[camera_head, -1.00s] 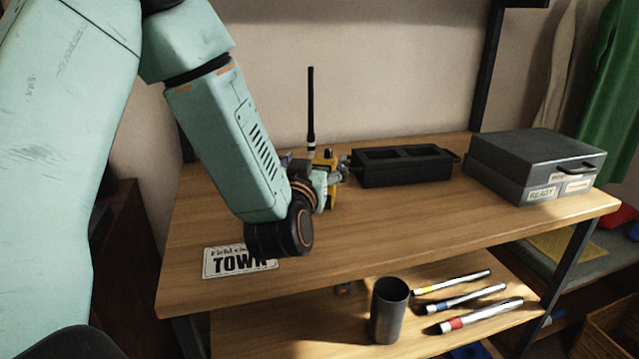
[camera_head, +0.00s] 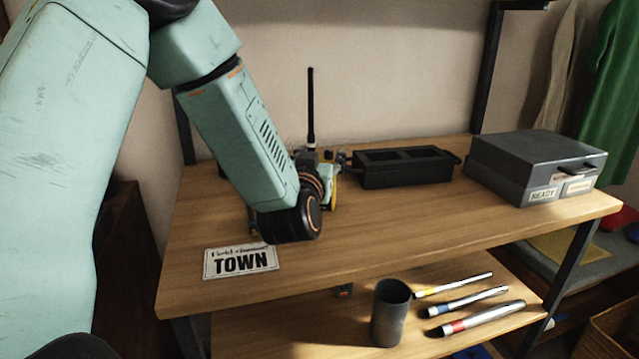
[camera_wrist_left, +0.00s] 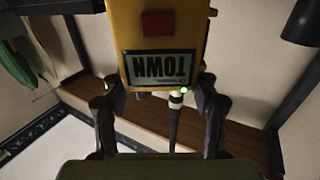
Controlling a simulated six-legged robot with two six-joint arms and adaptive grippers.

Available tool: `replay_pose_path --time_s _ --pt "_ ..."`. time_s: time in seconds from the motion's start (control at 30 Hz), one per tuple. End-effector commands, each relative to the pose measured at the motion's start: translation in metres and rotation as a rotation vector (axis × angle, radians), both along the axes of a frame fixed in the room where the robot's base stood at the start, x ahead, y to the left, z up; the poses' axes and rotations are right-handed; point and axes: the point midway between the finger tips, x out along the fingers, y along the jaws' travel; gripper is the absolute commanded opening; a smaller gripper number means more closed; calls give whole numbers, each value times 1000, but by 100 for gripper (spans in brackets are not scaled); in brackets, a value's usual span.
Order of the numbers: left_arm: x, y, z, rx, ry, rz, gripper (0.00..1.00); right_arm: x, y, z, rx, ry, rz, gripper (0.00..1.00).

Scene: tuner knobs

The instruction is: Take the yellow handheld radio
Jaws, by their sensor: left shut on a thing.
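The yellow handheld radio (camera_head: 335,190) stands on the table, mostly hidden behind my left wrist in the head view. Its black antenna (camera_head: 311,110) rises above my arm. In the left wrist view the radio (camera_wrist_left: 190,30) shows upside down, with a red patch and a display (camera_wrist_left: 160,67) reading TOWN. My left gripper (camera_head: 328,165) is at the radio. In the wrist view its fingers (camera_wrist_left: 160,105) lie on either side of the radio, shut on it. I cannot tell whether its base touches the table. My right gripper is not in view.
A card reading TOWN (camera_head: 240,262) lies at the table's front left. A black tray with openings (camera_head: 405,180) stands to the right of the radio, close by. A grey case (camera_head: 500,180) stands farther right. A dark cup (camera_head: 390,330) and several markers (camera_head: 465,300) are on the lower shelf.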

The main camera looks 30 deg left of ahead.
Motion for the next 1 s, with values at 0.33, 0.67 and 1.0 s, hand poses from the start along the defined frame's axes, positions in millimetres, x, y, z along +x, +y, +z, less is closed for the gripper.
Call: replay_pose_path --time_s 0.33,0.67,1.0 --pt "0 0 0 0 0 0 17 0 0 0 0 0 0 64" --pt "0 0 1 1 -3 1 0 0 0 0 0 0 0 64" --pt "0 0 29 1 -7 1 0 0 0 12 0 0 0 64"
